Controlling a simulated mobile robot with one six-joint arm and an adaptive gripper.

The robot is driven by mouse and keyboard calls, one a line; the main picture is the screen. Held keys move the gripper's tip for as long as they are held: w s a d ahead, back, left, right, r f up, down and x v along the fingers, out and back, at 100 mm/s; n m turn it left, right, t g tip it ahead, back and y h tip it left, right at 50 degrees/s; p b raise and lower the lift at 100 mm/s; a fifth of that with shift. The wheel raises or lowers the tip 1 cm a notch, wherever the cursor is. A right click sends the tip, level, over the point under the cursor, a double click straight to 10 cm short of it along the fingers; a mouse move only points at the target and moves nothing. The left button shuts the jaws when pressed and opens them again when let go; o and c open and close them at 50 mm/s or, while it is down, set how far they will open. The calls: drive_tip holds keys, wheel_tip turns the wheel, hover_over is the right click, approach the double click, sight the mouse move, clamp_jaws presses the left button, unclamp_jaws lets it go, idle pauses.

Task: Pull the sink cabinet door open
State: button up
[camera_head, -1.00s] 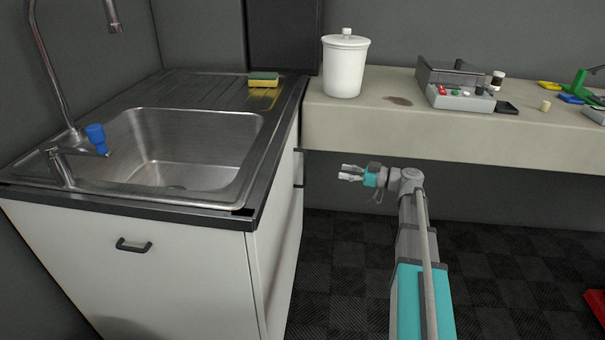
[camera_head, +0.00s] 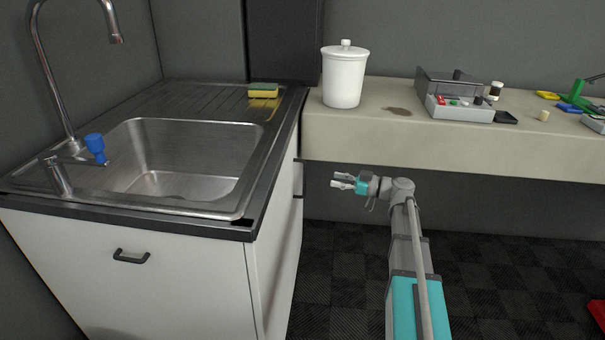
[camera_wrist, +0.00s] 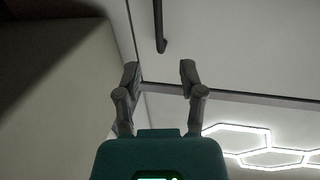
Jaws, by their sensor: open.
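The white sink cabinet (camera_head: 85,262) stands at the left under a steel sink. Its front has a short dark handle (camera_head: 132,257). Its right side shows narrowly, with dark edges near the top at the back. My gripper (camera_head: 338,180) is open and empty, right of that side and below the worktop's level, with its fingers pointing left. In the wrist view, the two open fingers (camera_wrist: 160,74) stand before a pale panel with a dark seam. A dark bar handle (camera_wrist: 159,28) shows above and between the fingertips, apart from them. I cannot tell which door it belongs to.
The beige bench (camera_head: 350,133) runs along the back wall above my gripper. It carries a white lidded jar (camera_head: 344,78) and a grey box (camera_head: 460,106). The dark floor (camera_head: 330,275) right of the cabinet is open.

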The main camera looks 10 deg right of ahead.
sight(305, 175)
drive_tip(key=x, duration=1.1)
drive_tip(key=shift+f, duration=0.15)
drive_tip(key=shift+c, duration=0.2)
drive_tip(key=shift+s, duration=0.1)
clamp_jaws()
drive_tip(key=shift+d, duration=0.35)
drive_tip(key=shift+a, duration=0.25)
drive_tip(key=shift+s, duration=0.15)
